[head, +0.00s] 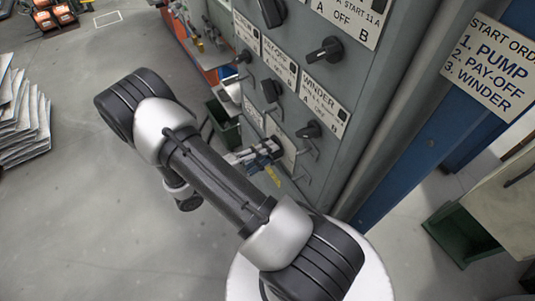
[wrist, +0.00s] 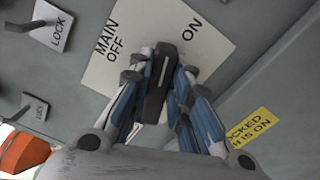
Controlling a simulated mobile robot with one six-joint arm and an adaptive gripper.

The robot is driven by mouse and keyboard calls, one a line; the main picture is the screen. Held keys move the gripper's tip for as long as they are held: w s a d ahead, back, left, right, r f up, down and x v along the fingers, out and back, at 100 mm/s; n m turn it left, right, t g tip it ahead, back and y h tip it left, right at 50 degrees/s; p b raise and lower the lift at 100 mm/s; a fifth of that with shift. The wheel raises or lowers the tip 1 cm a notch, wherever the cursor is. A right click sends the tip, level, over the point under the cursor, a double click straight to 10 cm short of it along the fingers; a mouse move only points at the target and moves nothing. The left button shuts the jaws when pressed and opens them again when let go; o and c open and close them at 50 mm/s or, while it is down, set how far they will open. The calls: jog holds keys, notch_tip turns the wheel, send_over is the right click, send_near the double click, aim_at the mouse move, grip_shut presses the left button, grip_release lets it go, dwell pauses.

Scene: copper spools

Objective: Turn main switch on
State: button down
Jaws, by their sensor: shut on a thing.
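The main switch (wrist: 161,80) is a black rotary handle on a white plate (wrist: 100,78) marked MAIN, OFF and ON. In the wrist view my gripper (wrist: 162,85) has its fingers on both sides of the handle and is shut on it. The handle's far end points up the picture, between the words OFF and ON. In the head view my gripper (head: 262,153) reaches the low part of the grey cabinet (head: 320,165). There the handle is mostly hidden by the fingers.
Above the main switch are several black selector knobs, one by the WINDER label (head: 325,95). A START ORDER sign (head: 492,65) hangs at the right. Small LOCK tags (wrist: 53,28) and a yellow label (wrist: 247,136) are near the plate. Open floor (head: 80,210) lies left.

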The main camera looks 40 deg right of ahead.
jog(key=shift+f+m+b, duration=0.15)
jog(key=shift+m+b, duration=0.45)
jog(key=shift+m, duration=0.4)
jog(key=shift+f+m+b, duration=0.15)
jog(key=shift+m+b, duration=0.45)
jog(key=shift+m, duration=0.4)
jog(key=c, duration=1.5)
grip_release()
jog(key=v, duration=1.2)
